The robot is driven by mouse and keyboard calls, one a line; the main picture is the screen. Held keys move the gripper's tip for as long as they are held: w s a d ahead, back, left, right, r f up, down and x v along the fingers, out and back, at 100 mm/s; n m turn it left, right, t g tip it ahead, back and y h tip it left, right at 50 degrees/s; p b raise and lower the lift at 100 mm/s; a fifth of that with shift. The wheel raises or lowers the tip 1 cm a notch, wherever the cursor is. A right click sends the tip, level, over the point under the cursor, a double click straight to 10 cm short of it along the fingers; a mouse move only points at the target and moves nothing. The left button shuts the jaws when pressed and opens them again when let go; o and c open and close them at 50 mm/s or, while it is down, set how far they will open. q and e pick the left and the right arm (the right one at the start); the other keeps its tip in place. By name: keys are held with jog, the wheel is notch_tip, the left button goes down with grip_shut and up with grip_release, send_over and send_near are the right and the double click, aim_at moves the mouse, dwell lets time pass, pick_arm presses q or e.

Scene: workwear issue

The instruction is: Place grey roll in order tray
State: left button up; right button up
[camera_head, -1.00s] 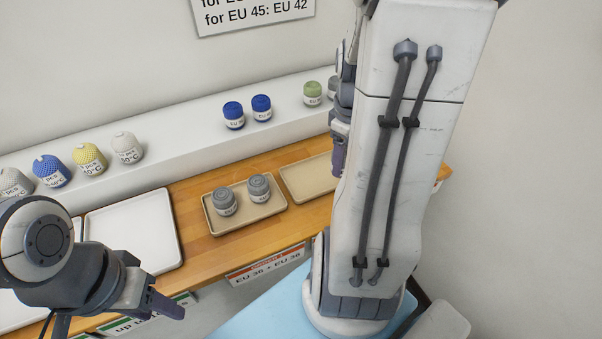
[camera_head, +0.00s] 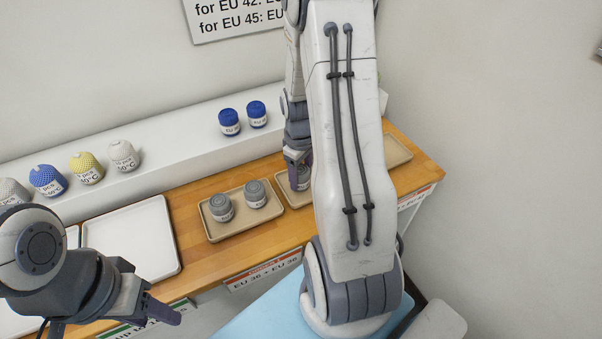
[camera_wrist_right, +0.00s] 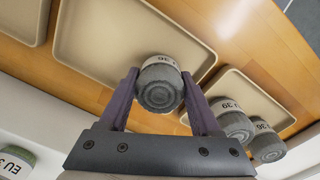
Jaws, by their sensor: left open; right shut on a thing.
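My right gripper (camera_head: 298,172) is shut on a grey roll (camera_wrist_right: 160,85) with a white label. It holds the roll at the middle tan tray (camera_head: 288,176), which also shows in the right wrist view (camera_wrist_right: 100,40); I cannot tell whether the roll touches the tray. Two more grey rolls (camera_head: 221,208) (camera_head: 255,193) stand upright in the left tan tray (camera_head: 236,233), above the "EU 36 + EU 36" label. My left gripper (camera_head: 115,320) is open and empty at the lower left, in front of the table. My right arm hides part of the middle tray.
Two blue rolls (camera_head: 229,122) and several knobbly rolls, one yellow (camera_head: 86,167), stand on the white shelf (camera_head: 180,145). A green roll (camera_wrist_right: 16,163) shows in the right wrist view. An empty white tray (camera_head: 130,240) lies left; another tan tray (camera_head: 397,150) lies right.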

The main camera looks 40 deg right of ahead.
jog(key=shift+f, duration=0.15)
jog(key=o, duration=1.4)
jog(key=shift+c, duration=0.2)
